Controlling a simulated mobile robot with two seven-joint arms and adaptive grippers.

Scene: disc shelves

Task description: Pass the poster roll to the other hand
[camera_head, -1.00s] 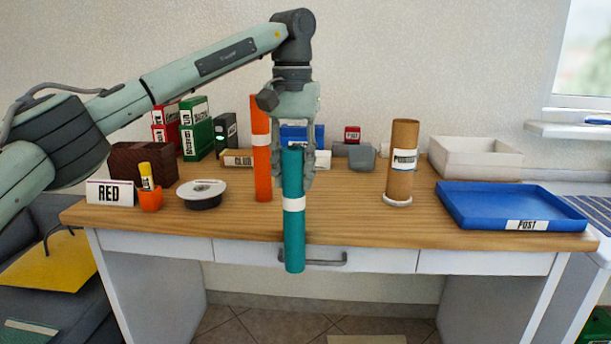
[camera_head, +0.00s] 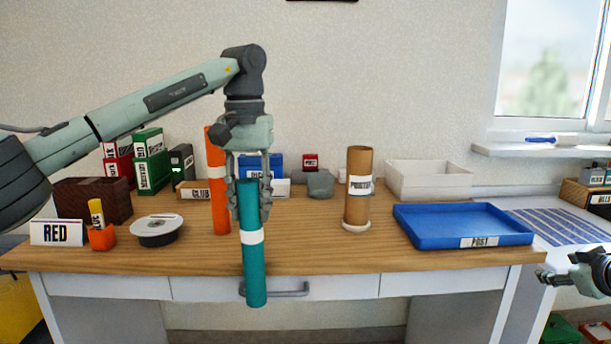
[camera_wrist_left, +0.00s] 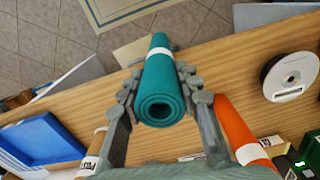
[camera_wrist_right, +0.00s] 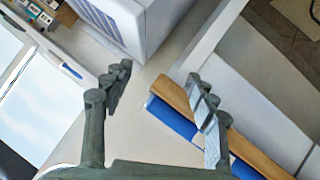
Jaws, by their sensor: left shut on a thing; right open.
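The teal poster roll (camera_head: 252,270) has a white band and hangs upright in my left gripper (camera_head: 250,195), in front of the desk's front edge. The left wrist view shows its rolled end (camera_wrist_left: 160,108) between the fingers. My right gripper (camera_head: 545,278) is at the far right of the head view, well apart from the roll. In the right wrist view its fingers (camera_wrist_right: 155,95) are spread with nothing between them. An orange roll (camera_head: 217,200) stands on the desk just behind and left of the teal one.
A brown tube (camera_head: 358,205) stands on a white base. The blue POST tray (camera_head: 465,242) lies at the desk's right, with a white bin (camera_head: 430,192) behind. A RED sign (camera_head: 58,233), an orange cup (camera_head: 102,238) and a disc spindle (camera_head: 157,232) are left.

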